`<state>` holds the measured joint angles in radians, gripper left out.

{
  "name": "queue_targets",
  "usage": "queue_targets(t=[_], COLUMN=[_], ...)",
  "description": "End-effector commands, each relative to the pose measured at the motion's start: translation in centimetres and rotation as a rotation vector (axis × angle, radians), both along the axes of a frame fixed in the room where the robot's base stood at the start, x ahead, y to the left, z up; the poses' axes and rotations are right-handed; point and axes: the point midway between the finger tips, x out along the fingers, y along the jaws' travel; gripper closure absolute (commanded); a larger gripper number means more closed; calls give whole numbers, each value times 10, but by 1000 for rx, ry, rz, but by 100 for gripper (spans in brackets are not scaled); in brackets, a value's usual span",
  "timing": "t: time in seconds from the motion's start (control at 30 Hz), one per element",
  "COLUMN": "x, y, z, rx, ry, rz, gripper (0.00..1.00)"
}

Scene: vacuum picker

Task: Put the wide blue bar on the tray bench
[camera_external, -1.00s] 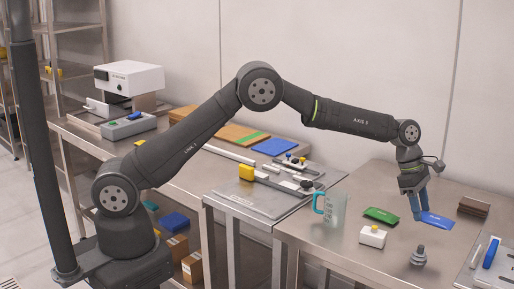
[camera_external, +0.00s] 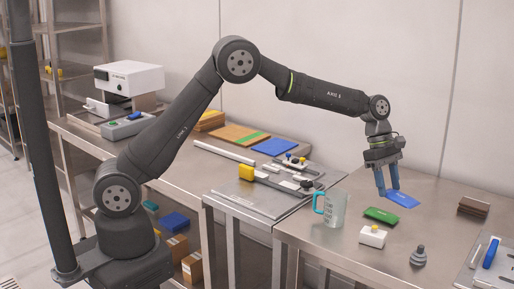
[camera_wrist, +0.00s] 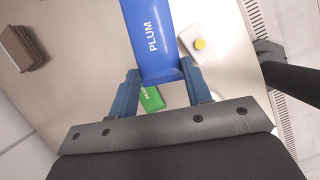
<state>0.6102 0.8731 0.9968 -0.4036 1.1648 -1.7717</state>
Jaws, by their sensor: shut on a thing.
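The wide blue bar (camera_external: 403,199), flat and marked PLUM, is between the fingers of my gripper (camera_external: 388,190). In the wrist view the bar (camera_wrist: 160,45) reaches away from between the fingertips (camera_wrist: 158,78). My gripper is shut on it and holds it above the right steel bench (camera_external: 345,256), near the green packet. A grey tray-like plate (camera_external: 250,204) lies on the middle bench to the left. I cannot tell for certain which bench is the tray bench.
A green packet (camera_external: 381,215), a white box with a yellow knob (camera_external: 372,236), a clear jug with a blue handle (camera_external: 334,210), a grey knobbed weight (camera_external: 418,256) and a brown stack (camera_external: 474,207) stand around. Another blue pad (camera_external: 273,147) lies farther left.

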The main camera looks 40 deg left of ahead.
Motion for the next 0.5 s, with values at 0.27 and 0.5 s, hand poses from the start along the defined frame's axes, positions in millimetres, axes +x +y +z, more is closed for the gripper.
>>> queue_targets(t=[0.27, 0.5], x=[19, 14], y=[132, 238], z=[18, 25], rx=[-1, 0], ry=[2, 4], rz=[-278, -560], gripper=[78, 78])
